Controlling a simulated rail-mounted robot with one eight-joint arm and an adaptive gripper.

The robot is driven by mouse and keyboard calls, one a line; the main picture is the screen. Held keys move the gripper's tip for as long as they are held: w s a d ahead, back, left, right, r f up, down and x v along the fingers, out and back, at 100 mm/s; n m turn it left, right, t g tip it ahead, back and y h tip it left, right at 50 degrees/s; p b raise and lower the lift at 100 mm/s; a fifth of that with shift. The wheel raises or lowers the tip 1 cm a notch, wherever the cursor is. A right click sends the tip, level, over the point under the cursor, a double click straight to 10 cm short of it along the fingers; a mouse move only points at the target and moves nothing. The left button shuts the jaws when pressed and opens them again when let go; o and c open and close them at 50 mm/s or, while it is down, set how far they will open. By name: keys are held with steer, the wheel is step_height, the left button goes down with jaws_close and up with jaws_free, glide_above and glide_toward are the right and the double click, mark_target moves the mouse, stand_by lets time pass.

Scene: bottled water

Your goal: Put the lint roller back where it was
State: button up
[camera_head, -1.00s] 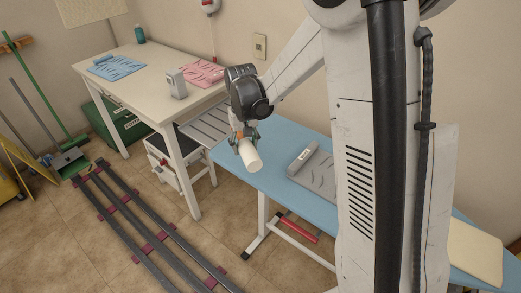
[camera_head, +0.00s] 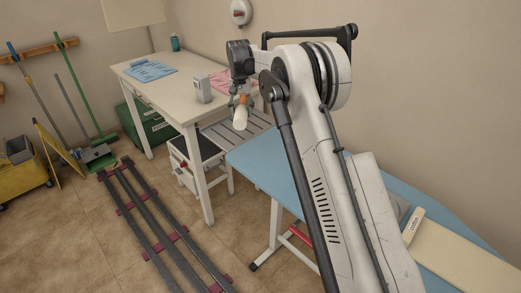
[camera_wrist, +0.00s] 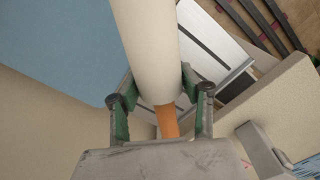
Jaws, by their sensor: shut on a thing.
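The lint roller has a white cylinder (camera_head: 240,119) and an orange handle (camera_wrist: 167,121). My gripper (camera_head: 241,101) is shut on it near where the handle meets the cylinder. In the wrist view the green-sided fingers of my gripper (camera_wrist: 160,88) sit on either side of the roller, and the white cylinder (camera_wrist: 148,40) extends away from them. The roller is held in the air, tilted, near the right end of the cream table (camera_head: 140,77) and the slatted grey end (camera_head: 238,129) of the blue ironing board.
The blue ironing board (camera_head: 265,165) extends to the right. Dark rails (camera_head: 150,220) lie on the floor.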

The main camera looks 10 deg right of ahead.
glide_above(261, 151)
step_height(261, 151, down, 7)
steer(key=shift+r, duration=0.15)
steer(key=shift+a+f, duration=0.1)
steer(key=shift+f, duration=1.85)
steer(key=shift+f+b, duration=0.1)
steer(key=shift+b, duration=0.2)
steer(key=shift+f, duration=0.15)
steer(key=o, duration=1.3)
steer(key=shift+o, duration=0.2)
